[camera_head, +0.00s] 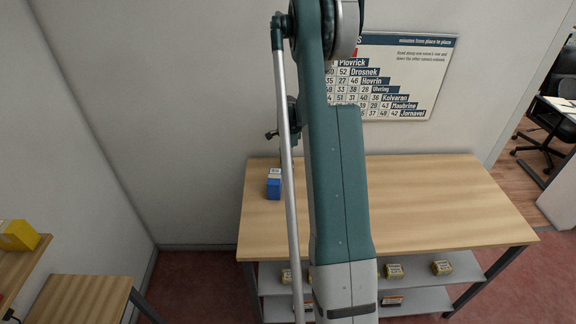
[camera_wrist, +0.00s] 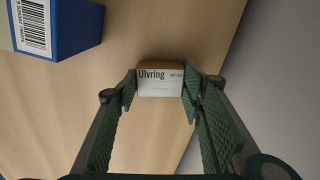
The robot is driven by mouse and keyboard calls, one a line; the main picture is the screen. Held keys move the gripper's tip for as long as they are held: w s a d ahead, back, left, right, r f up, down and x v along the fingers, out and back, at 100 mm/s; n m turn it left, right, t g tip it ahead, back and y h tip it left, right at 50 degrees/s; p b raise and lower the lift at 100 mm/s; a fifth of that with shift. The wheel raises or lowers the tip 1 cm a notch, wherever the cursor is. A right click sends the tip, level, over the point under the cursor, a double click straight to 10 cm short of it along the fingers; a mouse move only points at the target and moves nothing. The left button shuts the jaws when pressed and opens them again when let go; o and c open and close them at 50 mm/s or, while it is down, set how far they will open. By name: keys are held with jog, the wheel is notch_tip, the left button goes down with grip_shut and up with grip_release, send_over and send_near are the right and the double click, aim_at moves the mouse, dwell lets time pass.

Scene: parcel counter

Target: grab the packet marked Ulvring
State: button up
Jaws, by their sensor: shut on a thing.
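The packet marked Ulvring (camera_wrist: 160,85) is a small brown box with a white label, seen in the wrist view between my fingertips. My gripper (camera_wrist: 159,82) has a green finger against each side of it and is shut on it. Whether the packet touches the wooden counter (camera_head: 430,200) or is just above it, I cannot tell. In the head view my arm hides the packet and the fingertips.
A blue box with a white label (camera_head: 273,188) stands near the counter's left back edge; its barcode side (camera_wrist: 62,25) shows upper left in the wrist view. Small packets (camera_head: 394,271) sit on the shelf below. A yellow box (camera_head: 20,235) is far left. The counter's right side is clear.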

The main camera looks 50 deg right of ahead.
notch_tip(320, 180, up, 10)
jog(key=shift+f, duration=0.25)
dwell(0.3)
